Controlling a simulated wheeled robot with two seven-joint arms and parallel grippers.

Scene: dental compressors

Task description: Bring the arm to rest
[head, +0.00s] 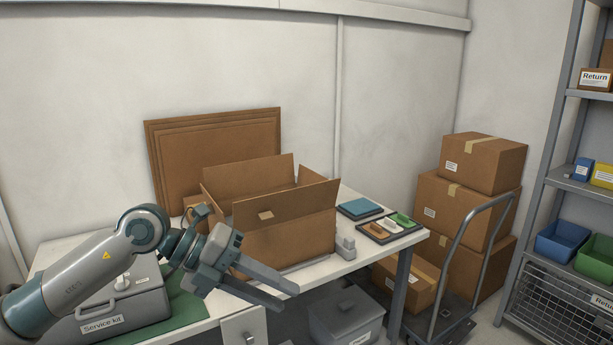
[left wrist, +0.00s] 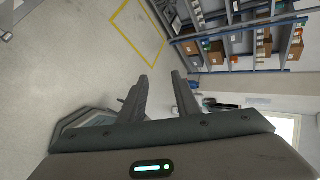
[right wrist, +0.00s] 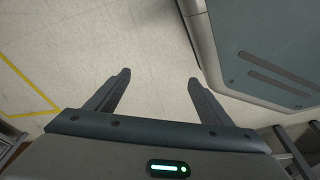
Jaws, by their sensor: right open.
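My left arm (head: 75,275) reaches in from the left in the head view, in front of the white table. My left gripper (head: 289,297) hangs over the table's front edge, below and in front of the open cardboard box. In the left wrist view its fingers (left wrist: 162,76) are apart with nothing between them. My right gripper (right wrist: 158,76) shows only in the right wrist view. Its fingers are wide apart and empty, over bare floor. My right arm is outside the head view.
The table (head: 347,262) carries an open cardboard box (head: 290,240), a grey service kit case (head: 125,312) and a dark tray (head: 393,228) with small parts. A cart with stacked boxes (head: 470,215) and a shelf rack (head: 541,200) stand at right. A lidded grey bin (head: 345,318) is under the table.

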